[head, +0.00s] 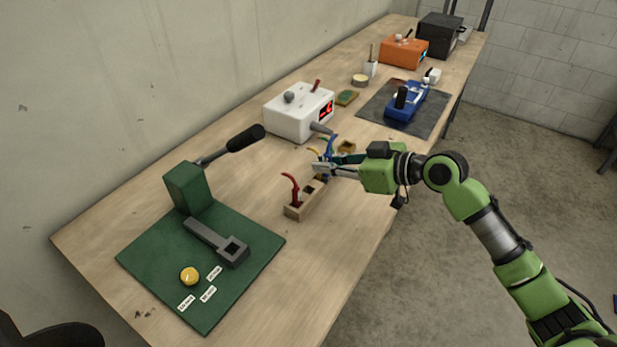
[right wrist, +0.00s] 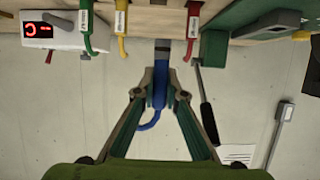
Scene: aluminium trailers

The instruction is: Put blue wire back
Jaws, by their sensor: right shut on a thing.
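My right gripper (head: 322,169) is shut on the blue wire (head: 329,146), above the wooden wire rack (head: 304,203). In the right wrist view the blue wire (right wrist: 159,92) sits between the fingertips (right wrist: 160,80), with its curved tail hanging loose. A dark end points toward the rack; whether it is in a slot I cannot tell. The red wire (head: 290,186) stands in the rack. The right wrist view shows the red wire (right wrist: 193,22), yellow wire (right wrist: 121,30) and green wire (right wrist: 86,25), each with a white label. My left gripper is not in view.
A white box with a red display (head: 299,111) stands behind the rack. A green board (head: 150,257) with a black-handled lever lies at the front left. A blue device (head: 405,105) rests on a dark mat further back. Bare table surrounds the rack's front.

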